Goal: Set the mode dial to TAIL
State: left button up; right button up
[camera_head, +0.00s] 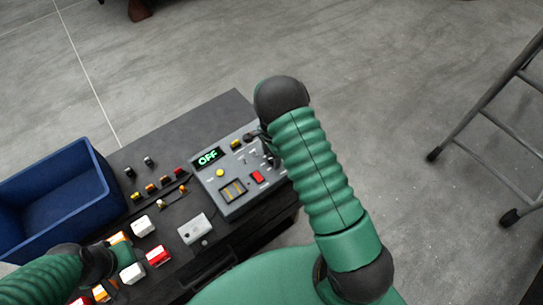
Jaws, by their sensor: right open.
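A grey control panel (208,188) lies on the dark bench top, with a green lit display (208,157) reading OFF. I cannot tell the mode dial apart from the small dark parts at the panel's right side, and its pointer is not readable. My right gripper (266,147) is over that right side, small and dark, partly hidden by my green arm. It is open, with nothing visible in it. Whether it touches a knob is unclear. My left arm comes in at the lower left; its dark end (98,262) is beside orange and white blocks, and its jaws cannot be made out.
The panel also carries a yellow button (220,173), a red switch (258,177) and a yellow-framed window (233,190). A blue bin (100,175) stands at left. A grey box (195,229) and red-white blocks (158,256) lie in front. A metal ladder (490,115) stands right on open floor.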

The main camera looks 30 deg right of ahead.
jog(key=r, duration=0.2)
jog(key=r+b, duration=0.1)
jog(key=r, duration=0.2)
jog(key=r+b, duration=0.1)
jog(key=r, duration=0.2)
jog(key=shift+w+d+r, duration=0.15)
jog(key=shift+d+r, duration=0.05)
jog(key=shift+d, duration=0.1)
notch_tip(320, 180, up, 8)
jog(key=b, duration=0.1)
send_over(272, 158)
jog(key=shift+w+a+r, duration=0.1)
jog(key=shift+a+r, duration=0.05)
jog(key=shift+r, duration=0.05)
jog(key=shift+d+f, duration=0.1)
jog(key=shift+d, duration=0.15)
jog(key=s+a+f+n+t+b, duration=0.1)
jog(key=s+a+f+n+b, duration=0.3)
jog(key=s+n, duration=0.4)
jog(key=s+a+f+n+t+b, duration=0.1)
jog(key=s+a+f+n+b, duration=0.3)
jog(key=s+a+n, duration=0.3)
jog(key=s+n, duration=0.1)
jog(key=n, duration=0.2)
jog(key=shift+f+t, duration=0.3)
jog(key=shift+f, duration=0.05)
jog(key=shift+s+a, duration=0.1)
jog(key=shift+s, duration=0.05)
